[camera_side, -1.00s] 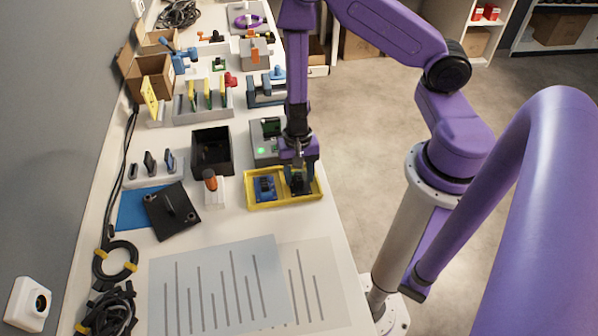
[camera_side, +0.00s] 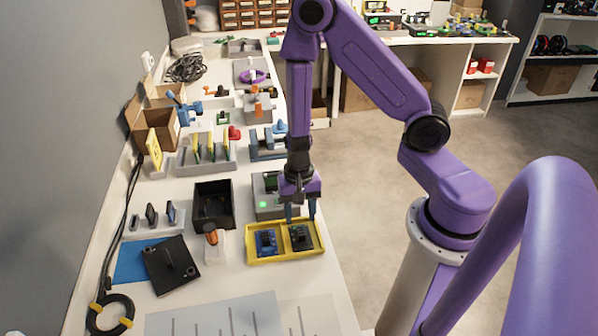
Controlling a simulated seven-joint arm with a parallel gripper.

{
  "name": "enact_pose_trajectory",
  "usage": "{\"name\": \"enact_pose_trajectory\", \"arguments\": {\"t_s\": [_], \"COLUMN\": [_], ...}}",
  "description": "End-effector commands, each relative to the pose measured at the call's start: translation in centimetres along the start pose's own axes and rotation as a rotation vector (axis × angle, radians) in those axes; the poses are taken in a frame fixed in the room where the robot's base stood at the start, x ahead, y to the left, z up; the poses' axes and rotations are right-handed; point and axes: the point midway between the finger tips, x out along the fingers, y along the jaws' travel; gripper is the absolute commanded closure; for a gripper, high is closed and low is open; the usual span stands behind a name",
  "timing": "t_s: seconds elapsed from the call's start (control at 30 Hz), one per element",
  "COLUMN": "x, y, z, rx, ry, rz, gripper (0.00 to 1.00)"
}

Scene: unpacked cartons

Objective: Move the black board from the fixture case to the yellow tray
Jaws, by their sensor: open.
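The black board (camera_side: 301,238) lies in the right half of the yellow tray (camera_side: 285,258). A blue board (camera_side: 266,242) lies in the tray's left half. My gripper (camera_side: 300,217) is open and empty, with its two blue fingers pointing down just above the black board. The grey fixture case (camera_side: 264,205) with a lit green light stands right behind the tray. My gripper and arm hide part of its right side.
A black open box (camera_side: 213,204) and an orange-capped bottle (camera_side: 213,242) stand left of the tray. A black plate (camera_side: 171,265) lies on a blue mat. A rack of upright boards (camera_side: 206,154) stands farther back. Paper sheets (camera_side: 215,318) cover the front of the table.

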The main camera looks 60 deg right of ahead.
Motion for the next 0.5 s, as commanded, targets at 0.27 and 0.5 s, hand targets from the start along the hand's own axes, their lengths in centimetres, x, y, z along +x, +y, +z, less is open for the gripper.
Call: {"name": "enact_pose_trajectory", "arguments": {"t_s": [0.27, 0.5], "x": [-1.5, -2.7], "y": [-0.1, -0.1], "z": [-0.1, -0.1], "rx": [0.000, 0.000], "ry": [-0.001, 0.000], "rz": [-0.001, -0.001], "gripper": [0.50, 0.50]}}
